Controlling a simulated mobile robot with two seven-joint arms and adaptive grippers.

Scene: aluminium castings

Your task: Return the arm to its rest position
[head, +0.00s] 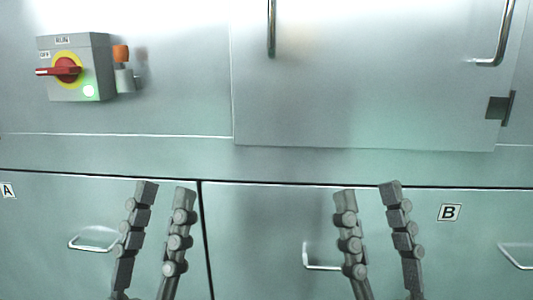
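My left gripper (166,190) is in the lower left of the head view. Its two fingers point up and stand apart, with nothing between them. My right gripper (370,190) is in the lower middle right, with its fingers also apart and empty. Both grippers appear in front of the lower cabinet fronts. The arms behind the fingers are out of the picture.
A large panel door (370,90) with metal handles (271,28) is above. Lower fronts marked A (8,190) and B (449,212) have wire handles (88,245).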

